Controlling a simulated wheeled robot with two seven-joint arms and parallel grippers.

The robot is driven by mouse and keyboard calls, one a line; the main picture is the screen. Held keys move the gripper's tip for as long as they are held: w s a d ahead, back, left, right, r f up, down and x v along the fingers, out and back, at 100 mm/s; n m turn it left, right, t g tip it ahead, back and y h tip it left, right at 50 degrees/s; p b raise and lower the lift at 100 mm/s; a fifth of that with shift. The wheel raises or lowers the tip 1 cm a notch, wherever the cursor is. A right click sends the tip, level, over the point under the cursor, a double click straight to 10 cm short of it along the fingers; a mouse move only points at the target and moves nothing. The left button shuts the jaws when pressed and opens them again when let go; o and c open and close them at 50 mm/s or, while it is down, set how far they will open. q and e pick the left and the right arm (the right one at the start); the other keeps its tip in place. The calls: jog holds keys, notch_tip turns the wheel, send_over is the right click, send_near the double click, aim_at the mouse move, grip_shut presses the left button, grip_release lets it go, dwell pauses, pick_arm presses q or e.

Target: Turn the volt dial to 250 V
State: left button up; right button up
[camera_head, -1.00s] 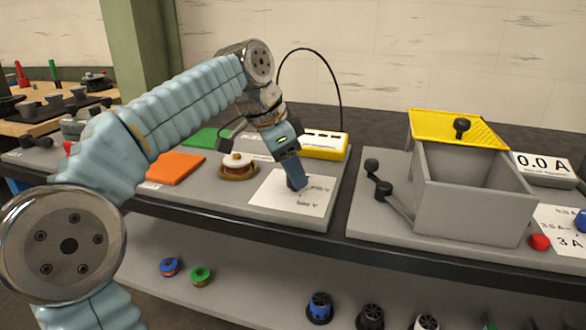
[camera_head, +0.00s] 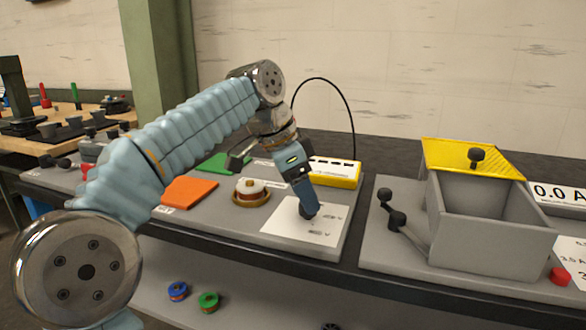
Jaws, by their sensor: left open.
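The volt dial (camera_head: 308,212) is a small dark knob on a white plate (camera_head: 285,230) with printed voltage marks, too small to read. My left gripper (camera_head: 306,208) reaches down onto the dial from above, its fingers at the knob and hiding most of it. It is open; I cannot tell whether the fingers touch the knob. The dial's pointer is hidden. My right gripper is not in view.
A yellow block (camera_head: 338,172) with a black cable stands behind the plate. A white and copper spool (camera_head: 251,190) and an orange pad (camera_head: 189,191) lie to the left. A grey box (camera_head: 490,240) with a crank and yellow lid (camera_head: 465,160) stands to the right.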

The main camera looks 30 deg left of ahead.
pick_arm(q)
jog(key=v, duration=1)
jog(key=shift+r, duration=0.15)
jog(key=shift+s+a, duration=0.1)
